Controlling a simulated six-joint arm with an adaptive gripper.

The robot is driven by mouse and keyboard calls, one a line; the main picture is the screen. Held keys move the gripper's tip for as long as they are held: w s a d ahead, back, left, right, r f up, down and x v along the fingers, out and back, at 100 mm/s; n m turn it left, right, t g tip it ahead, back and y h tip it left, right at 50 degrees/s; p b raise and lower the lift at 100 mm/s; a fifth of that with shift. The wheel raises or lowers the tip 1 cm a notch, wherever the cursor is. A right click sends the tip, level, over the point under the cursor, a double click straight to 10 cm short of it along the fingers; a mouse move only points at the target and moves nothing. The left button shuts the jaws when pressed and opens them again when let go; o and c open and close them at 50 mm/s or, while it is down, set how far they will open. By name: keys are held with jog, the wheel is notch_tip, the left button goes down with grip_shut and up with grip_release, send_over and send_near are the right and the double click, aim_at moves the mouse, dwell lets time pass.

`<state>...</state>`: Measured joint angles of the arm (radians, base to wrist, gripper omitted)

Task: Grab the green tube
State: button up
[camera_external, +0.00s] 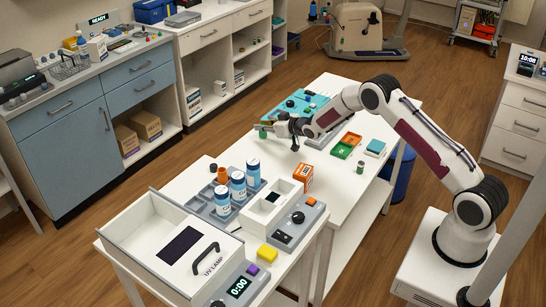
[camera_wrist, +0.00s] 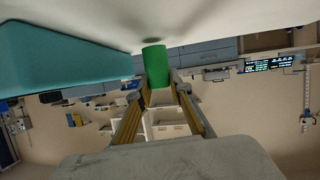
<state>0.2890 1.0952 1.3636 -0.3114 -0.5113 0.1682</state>
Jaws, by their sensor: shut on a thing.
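The green tube (camera_wrist: 155,62) is between my gripper's fingertips (camera_wrist: 158,84) in the wrist view, close to a white surface that fills the top of that picture. My gripper is shut on it. In the external view my gripper (camera_external: 270,127) is over the far left edge of the white table (camera_external: 190,184), with a small green end (camera_external: 262,130) at its tips. Whether the tube touches the table cannot be told.
A teal case (camera_external: 305,101) lies just behind my gripper; a teal block (camera_wrist: 62,55) shows close on the left in the wrist view. Green tray (camera_external: 341,151), orange box (camera_external: 303,177), small green-grey vial (camera_external: 360,167), blue-white bottles (camera_external: 238,184) and UV lamp box (camera_external: 160,230) stand on the table.

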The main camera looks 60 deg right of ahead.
notch_tip(320, 180, up, 9)
dwell(0.5)
